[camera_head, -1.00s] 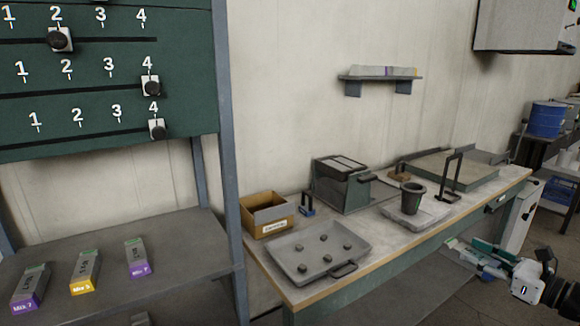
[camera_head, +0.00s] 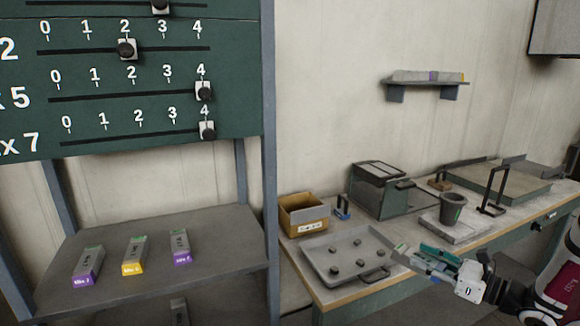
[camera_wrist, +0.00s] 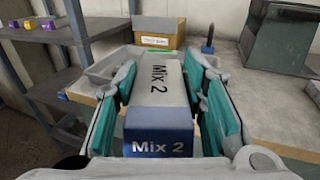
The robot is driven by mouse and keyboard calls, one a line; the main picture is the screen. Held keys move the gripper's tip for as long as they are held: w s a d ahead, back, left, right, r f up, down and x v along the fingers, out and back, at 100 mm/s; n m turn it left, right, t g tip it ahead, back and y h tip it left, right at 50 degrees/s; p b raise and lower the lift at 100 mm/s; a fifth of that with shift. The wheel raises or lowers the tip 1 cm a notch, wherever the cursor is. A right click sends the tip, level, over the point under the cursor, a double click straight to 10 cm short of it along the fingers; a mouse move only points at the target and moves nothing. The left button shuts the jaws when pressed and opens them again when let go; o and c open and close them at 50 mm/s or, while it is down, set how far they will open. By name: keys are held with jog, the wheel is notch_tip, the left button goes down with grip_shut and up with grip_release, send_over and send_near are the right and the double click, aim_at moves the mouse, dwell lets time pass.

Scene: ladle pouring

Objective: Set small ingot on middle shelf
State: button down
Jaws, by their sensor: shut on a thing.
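My gripper (camera_head: 428,260) is at the right, in front of the workbench edge, its teal pads shut on a small grey ingot (camera_wrist: 158,85). That ingot is labelled "Mix 2", with a blue near end, and lies lengthwise between the pads in the wrist view. The grey shelf (camera_head: 205,283) under the green board is at the left, well away from my gripper. It bears two purple-ended ingots (camera_head: 88,264) (camera_head: 180,246) and a yellow-ended ingot (camera_head: 135,256) in a row. The shelf also shows at the upper left of the wrist view (camera_wrist: 90,25).
A lower level holds another ingot (camera_head: 180,312), partly hidden. The workbench (camera_head: 330,298) carries a tray (camera_head: 318,262) with several dark lumps, a cardboard box (camera_head: 303,213) and a dark cup (camera_head: 453,208). A steel post (camera_head: 270,150) stands at the shelf's right edge. The shelf's right part is clear.

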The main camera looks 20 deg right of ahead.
jog(key=w+a+n+y, duration=0.1)
jog(key=w+a, duration=0.1)
jog(key=a, duration=0.3)
jog(key=w+a+f+n+g+y, duration=0.1)
jog(key=w+a, duration=0.1)
jog(key=a, duration=0.3)
jog(key=w+a+n+g+y+p, duration=0.1)
jog(key=w+a, duration=0.1)
jog(key=a, duration=0.3)
jog(key=shift+w+f+y, duration=0.3)
jog(key=shift+y, duration=0.1)
jog(key=w+a+f+m+t+h+p, duration=0.1)
jog(key=a+f+m+h, duration=0.1)
jog(key=a, duration=1.4)
jog(key=shift+a+h, duration=0.25)
jog(key=shift+h, duration=0.05)
